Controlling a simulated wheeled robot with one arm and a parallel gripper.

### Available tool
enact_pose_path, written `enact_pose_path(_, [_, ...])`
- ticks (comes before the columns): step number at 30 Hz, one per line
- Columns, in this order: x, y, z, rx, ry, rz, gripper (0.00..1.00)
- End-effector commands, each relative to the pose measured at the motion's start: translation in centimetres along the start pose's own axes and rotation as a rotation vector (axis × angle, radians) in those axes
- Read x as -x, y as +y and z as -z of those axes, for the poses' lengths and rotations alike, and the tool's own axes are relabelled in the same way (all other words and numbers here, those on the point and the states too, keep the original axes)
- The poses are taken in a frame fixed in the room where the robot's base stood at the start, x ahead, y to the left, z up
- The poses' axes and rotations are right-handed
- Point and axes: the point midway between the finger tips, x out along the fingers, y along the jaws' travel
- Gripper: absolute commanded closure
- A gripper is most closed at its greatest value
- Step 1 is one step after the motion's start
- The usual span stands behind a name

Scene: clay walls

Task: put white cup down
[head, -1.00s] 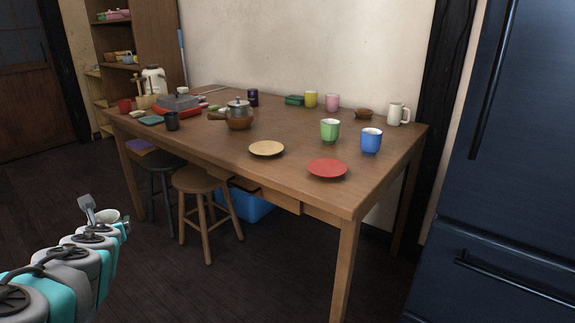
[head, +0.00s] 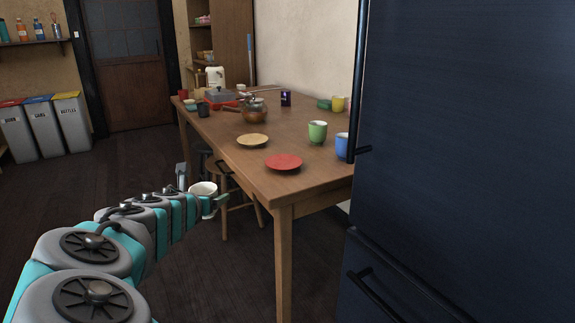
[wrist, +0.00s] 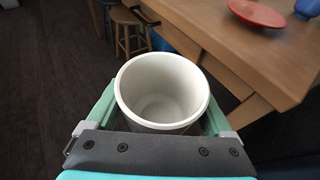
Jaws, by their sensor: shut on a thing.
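The white cup (wrist: 162,88) is upright and looks empty inside in the wrist view. My gripper (wrist: 160,120) is shut on it, with one finger on each side. In the head view the cup (head: 204,189) is held out at the end of my arm, left of the wooden table's near end and apart from it. The wooden table (head: 240,172) stands to the right of the cup, and its top also shows in the wrist view (wrist: 215,32).
A red plate (head: 284,162), a yellow plate (head: 252,140), a green cup (head: 317,132) and a blue cup (head: 342,146) stand on the table. A stool (head: 240,208) is by its left side. The dark fridge (head: 465,160) fills the right and hides part of the table.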

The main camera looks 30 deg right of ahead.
Motion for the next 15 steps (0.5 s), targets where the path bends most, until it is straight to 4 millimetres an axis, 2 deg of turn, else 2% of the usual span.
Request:
enact_pose_path(9, [0.1,-7.4,-6.8,-0.121,0.001,0.27,0.77])
enact_pose_path(15, [0.7,-11.8,-10.3,-0.177,0.0,0.415,0.77])
